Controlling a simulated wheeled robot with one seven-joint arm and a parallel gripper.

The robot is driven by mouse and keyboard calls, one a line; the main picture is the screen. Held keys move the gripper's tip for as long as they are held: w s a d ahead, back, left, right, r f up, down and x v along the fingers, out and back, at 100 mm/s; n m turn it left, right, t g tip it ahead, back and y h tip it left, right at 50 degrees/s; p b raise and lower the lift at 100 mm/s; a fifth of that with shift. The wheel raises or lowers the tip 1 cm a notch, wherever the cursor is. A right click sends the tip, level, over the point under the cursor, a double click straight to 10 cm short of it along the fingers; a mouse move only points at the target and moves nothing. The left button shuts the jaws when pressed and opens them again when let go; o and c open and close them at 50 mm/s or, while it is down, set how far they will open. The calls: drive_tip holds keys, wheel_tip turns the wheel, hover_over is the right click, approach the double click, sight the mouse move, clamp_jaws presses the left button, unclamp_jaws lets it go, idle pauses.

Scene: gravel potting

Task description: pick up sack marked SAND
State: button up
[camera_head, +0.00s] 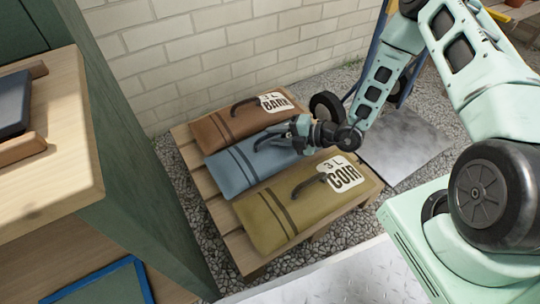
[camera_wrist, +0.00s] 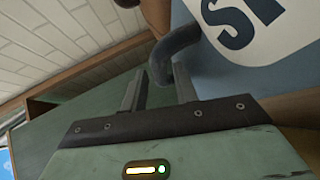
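The blue sack (camera_head: 240,168) lies between two other sacks on a slatted wooden pallet (camera_head: 199,180). In the head view my gripper (camera_head: 290,135) is at its right part, by its dark handle (camera_head: 265,139), and the arm hides its label. In the wrist view the blue sack (camera_wrist: 275,82) shows part of a white label (camera_wrist: 245,28) that begins with S; the rest is cut off. My gripper (camera_wrist: 158,92) is open there. The curved handle (camera_wrist: 165,55) reaches down to the gap between the two fingers. I cannot tell whether they touch it.
A brown sack marked BARK (camera_head: 220,124) lies behind, and an olive sack marked COIR (camera_head: 270,218) lies in front, both close to the blue one. A white brick wall (camera_head: 230,50) stands behind the pallet. A wooden bench (camera_head: 50,180) is at the left.

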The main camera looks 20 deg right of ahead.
drive_tip(key=shift+b+x, duration=0.45)
drive_tip(key=shift+x, duration=0.7)
clamp_jaws()
idle(0.5)
drive_tip(key=shift+r, duration=0.1)
